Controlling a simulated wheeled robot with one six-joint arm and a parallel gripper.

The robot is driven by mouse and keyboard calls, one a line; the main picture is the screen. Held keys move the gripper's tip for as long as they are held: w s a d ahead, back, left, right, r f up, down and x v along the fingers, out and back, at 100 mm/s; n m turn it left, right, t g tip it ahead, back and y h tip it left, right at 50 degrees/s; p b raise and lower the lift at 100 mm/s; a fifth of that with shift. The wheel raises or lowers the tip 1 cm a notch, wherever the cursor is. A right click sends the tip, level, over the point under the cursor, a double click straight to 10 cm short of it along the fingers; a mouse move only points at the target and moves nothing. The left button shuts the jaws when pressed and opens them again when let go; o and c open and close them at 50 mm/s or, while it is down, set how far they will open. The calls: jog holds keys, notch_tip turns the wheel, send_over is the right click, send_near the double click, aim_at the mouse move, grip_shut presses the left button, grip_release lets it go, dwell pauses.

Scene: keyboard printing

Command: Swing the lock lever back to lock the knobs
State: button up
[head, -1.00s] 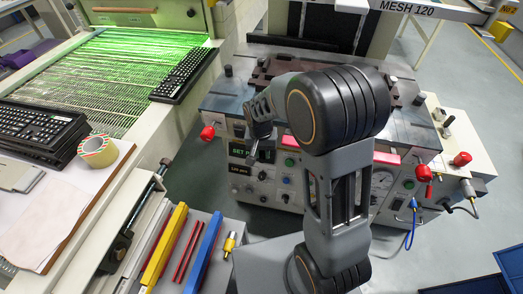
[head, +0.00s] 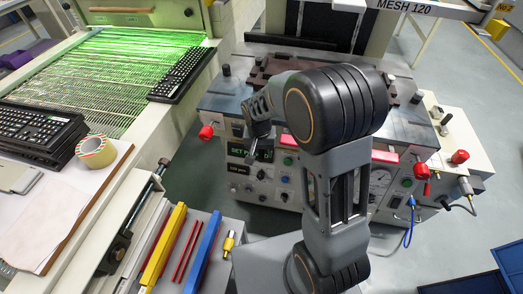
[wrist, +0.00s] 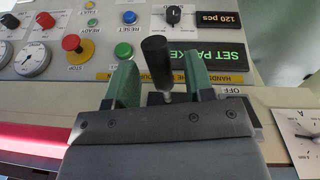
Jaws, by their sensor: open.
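A black cylindrical lever handle (wrist: 155,62) on a thin metal shaft stands between the two green fingers of my gripper (wrist: 160,68) in the wrist view. The fingers are apart, one on each side of the handle, with gaps showing on both sides. I take this handle for the lock lever; its base is hidden by my gripper. In the head view my gripper (head: 254,142) hangs in front of the machine's control panel (head: 262,190), partly hidden by my arm. A black knob (wrist: 173,15) shows on the panel in the wrist view.
A red mushroom button (wrist: 75,44), a blue button (wrist: 124,50) and gauges sit on the panel near my gripper. Red knobs (head: 206,132) stick out at the machine's sides. A bench with coloured bars (head: 163,245) stands at front left.

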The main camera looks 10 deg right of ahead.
notch_tip(320, 180, up, 14)
jog(key=p, duration=0.2)
jog(key=shift+a, duration=0.45)
jog(key=shift+w+f, duration=0.1)
jog(key=shift+f, duration=0.05)
